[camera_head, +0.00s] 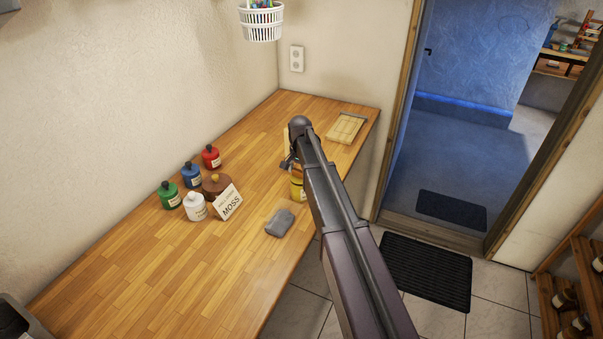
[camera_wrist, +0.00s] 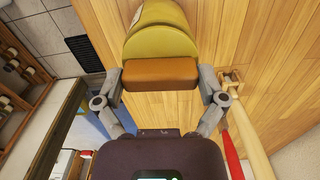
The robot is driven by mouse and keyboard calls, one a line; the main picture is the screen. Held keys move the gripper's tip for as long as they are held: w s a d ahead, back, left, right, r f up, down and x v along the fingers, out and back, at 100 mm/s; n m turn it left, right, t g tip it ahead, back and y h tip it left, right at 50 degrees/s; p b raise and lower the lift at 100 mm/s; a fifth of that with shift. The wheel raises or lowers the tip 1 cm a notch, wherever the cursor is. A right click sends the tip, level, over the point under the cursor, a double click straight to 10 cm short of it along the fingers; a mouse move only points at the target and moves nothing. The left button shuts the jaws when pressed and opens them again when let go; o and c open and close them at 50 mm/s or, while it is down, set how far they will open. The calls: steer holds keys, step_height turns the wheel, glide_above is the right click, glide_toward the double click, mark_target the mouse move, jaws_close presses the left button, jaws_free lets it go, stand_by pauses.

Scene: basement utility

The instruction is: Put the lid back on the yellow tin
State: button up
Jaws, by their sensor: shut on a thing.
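The yellow tin (camera_head: 297,188) stands on the wooden counter, partly hidden behind my arm in the head view. My gripper (camera_head: 290,164) is above it, mostly hidden by my own arm. In the wrist view my gripper (camera_wrist: 162,80) is shut on an orange-brown block (camera_wrist: 160,74), which looks like the handle of the lid. A yellow-green rounded body (camera_wrist: 160,38) shows just beyond the block. I cannot tell whether this is the lid alone or lid and tin, nor whether they touch.
Red (camera_head: 211,157), blue (camera_head: 191,175), green (camera_head: 169,194) and white (camera_head: 195,206) bottles stand left, by a brown pot (camera_head: 214,183) and a MOSS card (camera_head: 229,202). A grey block (camera_head: 279,223) lies near the front edge, a wooden board (camera_head: 346,127) at the far end. The near counter is clear.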

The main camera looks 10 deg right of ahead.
steer(key=o, duration=0.8)
steer(key=shift+r, duration=0.1)
steer(key=shift+w+r+p, duration=0.1)
steer(key=shift+r+p, duration=3.35)
steer(key=shift+p, duration=0.1)
jaws_close()
steer(key=shift+f+b, duration=2.85)
steer(key=shift+r, duration=0.25)
